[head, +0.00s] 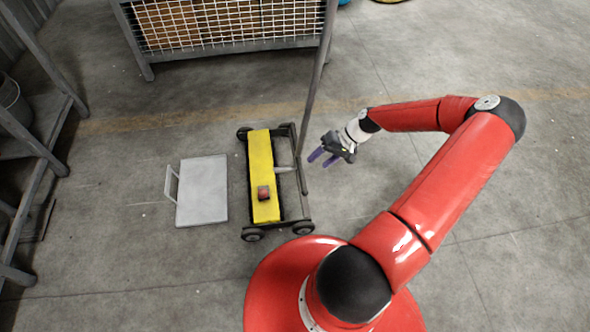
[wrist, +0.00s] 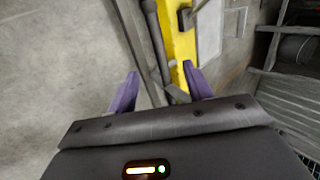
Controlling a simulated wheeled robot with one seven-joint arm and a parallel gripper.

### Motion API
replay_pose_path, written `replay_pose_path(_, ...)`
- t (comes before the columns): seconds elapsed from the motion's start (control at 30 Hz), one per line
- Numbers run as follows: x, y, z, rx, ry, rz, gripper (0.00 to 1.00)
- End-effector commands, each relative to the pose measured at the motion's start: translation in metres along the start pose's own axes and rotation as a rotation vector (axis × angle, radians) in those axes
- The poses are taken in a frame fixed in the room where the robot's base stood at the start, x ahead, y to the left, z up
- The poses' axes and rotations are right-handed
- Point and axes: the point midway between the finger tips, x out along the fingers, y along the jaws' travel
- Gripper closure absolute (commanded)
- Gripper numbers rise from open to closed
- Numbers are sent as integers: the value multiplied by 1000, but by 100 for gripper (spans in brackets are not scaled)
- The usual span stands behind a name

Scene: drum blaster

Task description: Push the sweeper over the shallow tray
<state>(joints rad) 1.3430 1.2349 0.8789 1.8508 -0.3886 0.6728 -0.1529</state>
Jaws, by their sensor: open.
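The sweeper (head: 262,165) is a yellow bar on a dark wheeled frame, with a small red block (head: 263,192) on top and a tall grey handle (head: 312,95) rising at its right side. The shallow tray (head: 203,190) is a flat grey plate with a loop handle on its left. It lies on the floor just left of the sweeper, with a narrow gap between. My gripper (head: 320,158) is open, just right of the sweeper's handle side. In the wrist view, the purple fingertips (wrist: 160,84) are apart, with the grey pole and yellow bar (wrist: 178,45) beyond them. I cannot tell whether they touch anything.
A wire-mesh crate (head: 225,25) stands at the back. A grey metal rack (head: 45,150) with a bucket (head: 12,98) stands at the left. The concrete floor is clear on the right and between tray and rack.

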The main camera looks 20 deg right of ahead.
Motion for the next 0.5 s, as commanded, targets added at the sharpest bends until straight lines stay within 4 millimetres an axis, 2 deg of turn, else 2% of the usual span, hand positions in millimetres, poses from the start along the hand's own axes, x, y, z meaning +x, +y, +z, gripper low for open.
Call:
replay_pose_path(0.3, 67, 4, 1, -2, -4, 0, 49)
replay_pose_path(0.5, 96, 2, 1, -3, -5, 1, 49)
